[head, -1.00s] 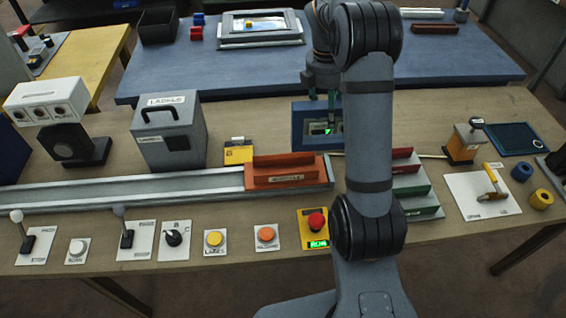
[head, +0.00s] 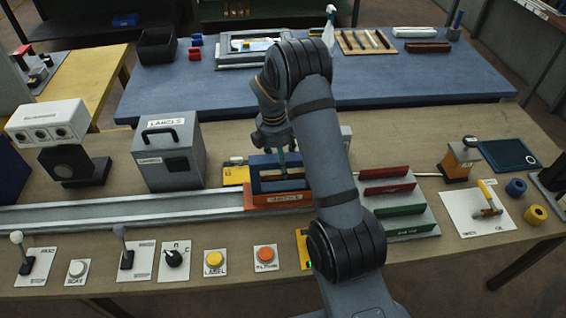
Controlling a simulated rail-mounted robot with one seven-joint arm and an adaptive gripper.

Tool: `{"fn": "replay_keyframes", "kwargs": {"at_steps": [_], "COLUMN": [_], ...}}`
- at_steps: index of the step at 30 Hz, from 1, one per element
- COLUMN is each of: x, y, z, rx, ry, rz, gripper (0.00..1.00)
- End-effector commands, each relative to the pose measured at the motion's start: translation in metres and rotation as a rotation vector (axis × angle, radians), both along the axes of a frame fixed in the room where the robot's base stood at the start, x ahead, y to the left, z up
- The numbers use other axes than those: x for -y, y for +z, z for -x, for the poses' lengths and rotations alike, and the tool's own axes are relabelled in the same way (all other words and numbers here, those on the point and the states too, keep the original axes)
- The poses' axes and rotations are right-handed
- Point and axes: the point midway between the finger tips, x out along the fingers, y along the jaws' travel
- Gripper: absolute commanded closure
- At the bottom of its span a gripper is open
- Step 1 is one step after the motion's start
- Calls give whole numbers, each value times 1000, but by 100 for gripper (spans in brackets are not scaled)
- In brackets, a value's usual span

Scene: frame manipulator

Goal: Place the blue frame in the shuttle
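The blue frame (head: 260,160) is at the orange-red shuttle (head: 262,201), at the right end of the grey rail. The frame's lower part is hidden behind the shuttle's front wall. I cannot tell whether it rests in the shuttle or hovers just above or behind it. My gripper (head: 283,160) points down at the frame's middle, its fingers close together. It appears shut on the frame, though the contact is small and partly hidden. My arm crosses in front, covering the area right of the shuttle.
The grey rail (head: 120,215) runs left from the shuttle. A grey labels box (head: 168,155) and yellow block (head: 236,173) stand left of the frame. A rack with coloured strips (head: 390,205) is right of my arm. Buttons and levers line the front edge, including an orange button (head: 265,254).

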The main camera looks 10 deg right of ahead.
Motion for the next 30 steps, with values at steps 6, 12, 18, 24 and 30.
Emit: {"fn": "replay_keyframes", "kwargs": {"at_steps": [6,12,18,24,30], "x": [0,0,0,0,0], "y": [-2,-6,-6,-6,-6], "z": [-1,-1,0,0,0], "rx": [2,2,1,0,0], "ry": [-1,-1,-1,-1,0], "rz": [-1,-1,-1,-1,-1], "gripper": [100,100,49,38,38]}}
